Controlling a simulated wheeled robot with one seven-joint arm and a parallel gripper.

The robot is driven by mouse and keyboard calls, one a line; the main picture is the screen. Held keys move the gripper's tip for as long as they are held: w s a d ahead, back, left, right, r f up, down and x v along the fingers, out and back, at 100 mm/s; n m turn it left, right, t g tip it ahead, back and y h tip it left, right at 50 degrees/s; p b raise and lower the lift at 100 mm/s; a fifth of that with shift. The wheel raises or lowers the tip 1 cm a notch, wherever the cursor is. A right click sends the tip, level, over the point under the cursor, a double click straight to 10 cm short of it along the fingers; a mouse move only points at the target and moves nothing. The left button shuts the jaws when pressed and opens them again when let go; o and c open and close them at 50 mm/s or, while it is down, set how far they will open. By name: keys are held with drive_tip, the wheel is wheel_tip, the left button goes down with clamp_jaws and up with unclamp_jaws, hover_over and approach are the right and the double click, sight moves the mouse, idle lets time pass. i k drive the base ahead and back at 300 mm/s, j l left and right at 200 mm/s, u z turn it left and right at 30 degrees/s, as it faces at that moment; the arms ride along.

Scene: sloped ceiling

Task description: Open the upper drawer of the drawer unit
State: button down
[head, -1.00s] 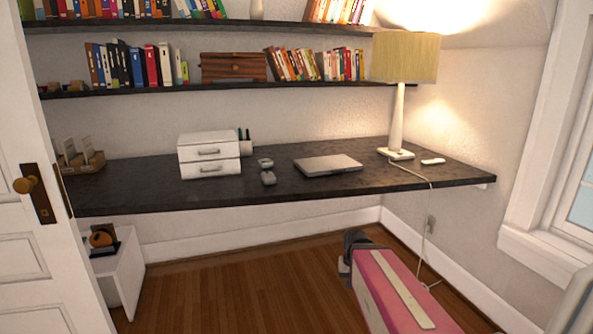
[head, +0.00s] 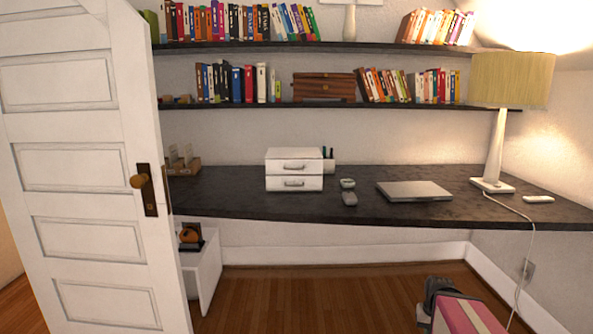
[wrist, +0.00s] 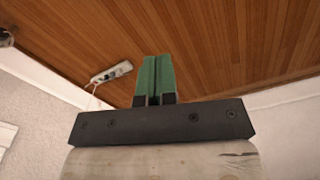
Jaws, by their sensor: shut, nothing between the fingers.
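The white drawer unit (head: 294,169) stands on the dark desk, left of its middle. Its upper drawer (head: 294,167) and lower drawer (head: 294,184) both look shut, each with a metal handle. In the wrist view my gripper (wrist: 154,62) shows its green fingers together, shut and empty. It is well apart from the drawer unit, which is not in the wrist view. In the head view part of my arm (head: 465,312) shows at the lower right, and the fingers are not seen there.
The desk (head: 420,212) also holds a laptop (head: 414,191), a lamp (head: 508,80) and a pen cup (head: 328,161). Shelves of books hang above. An open white door (head: 90,200) stands at the left. The wooden floor (head: 310,295) before the desk is clear.

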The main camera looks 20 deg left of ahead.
sight(273, 166)
drive_tip(key=i+j+u, duration=0.15)
drive_tip(key=u, duration=0.2)
drive_tip(key=i+j+u, duration=0.3)
drive_tip(key=k+l, duration=0.05)
drive_tip(key=k, duration=0.05)
